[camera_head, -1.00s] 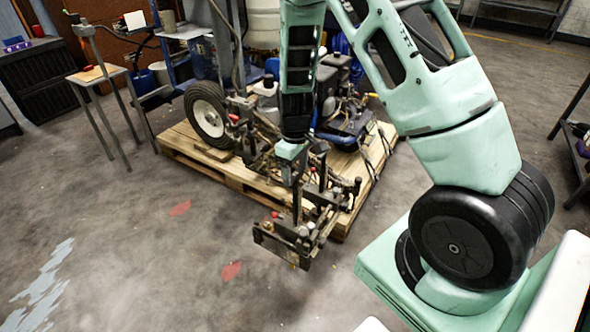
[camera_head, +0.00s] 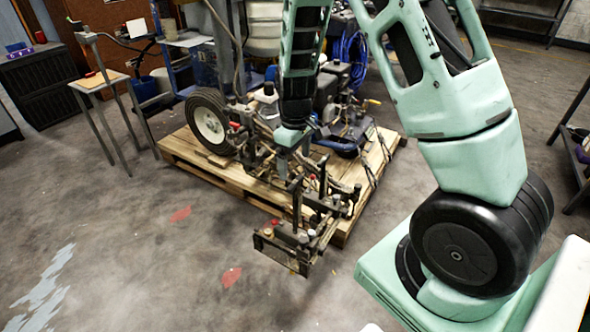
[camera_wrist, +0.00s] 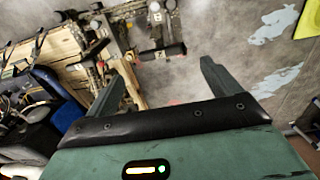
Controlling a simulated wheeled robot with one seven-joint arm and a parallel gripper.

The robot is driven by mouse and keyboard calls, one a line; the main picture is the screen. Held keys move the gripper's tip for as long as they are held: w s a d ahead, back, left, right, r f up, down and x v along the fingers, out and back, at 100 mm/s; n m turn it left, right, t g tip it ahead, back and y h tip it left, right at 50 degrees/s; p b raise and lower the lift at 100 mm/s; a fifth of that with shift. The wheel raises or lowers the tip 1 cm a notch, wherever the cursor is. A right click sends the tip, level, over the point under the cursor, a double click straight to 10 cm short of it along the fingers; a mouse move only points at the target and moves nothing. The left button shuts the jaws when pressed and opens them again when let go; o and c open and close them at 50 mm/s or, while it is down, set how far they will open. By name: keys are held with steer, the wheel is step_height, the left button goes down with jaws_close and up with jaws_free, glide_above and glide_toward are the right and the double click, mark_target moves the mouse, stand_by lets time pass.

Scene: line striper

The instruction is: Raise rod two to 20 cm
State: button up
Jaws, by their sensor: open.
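The line striper (camera_head: 262,140) stands on a wooden pallet, with its front bracket (camera_head: 283,250) sticking out over the floor. Several dark upright rods (camera_head: 297,205) rise from this front part; I cannot tell in the head view which is rod two. In the wrist view, dark parts with small white labels (camera_wrist: 158,44) lie beyond the fingertips, with the label text too small to read surely. My gripper (camera_wrist: 162,78) is open, with nothing between its fingers. In the head view my arm end hangs above the striper's front part, and the fingers are hard to make out.
The wooden pallet (camera_head: 190,158) lies under the striper, and its large wheel (camera_head: 208,124) is on the left. A small stand (camera_head: 100,80) is at the left and a dark shelf (camera_head: 572,150) at the right. The floor in front is clear.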

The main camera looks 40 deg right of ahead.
step_height(320, 180, up, 12)
steer(key=p, duration=0.1)
steer(key=shift+f, duration=0.2)
stand_by(0.4)
steer(key=s+a+r+n+y+p, duration=0.1)
steer(key=s+a+r+p, duration=0.3)
steer(key=a, duration=0.4)
steer(key=s+a+r+n+p, duration=0.1)
steer(key=s+a+r+p, duration=0.3)
steer(key=a, duration=0.5)
steer(key=s+a+r+p, duration=0.1)
steer(key=s+a+r, duration=0.2)
steer(key=s, duration=0.5)
steer(key=s+a+r+n+p, duration=0.1)
steer(key=s+a+r, duration=0.3)
steer(key=s, duration=0.4)
steer(key=shift+s+a+n+p, duration=0.2)
steer(key=shift+a+n+p, duration=0.1)
steer(key=shift+p, duration=0.45)
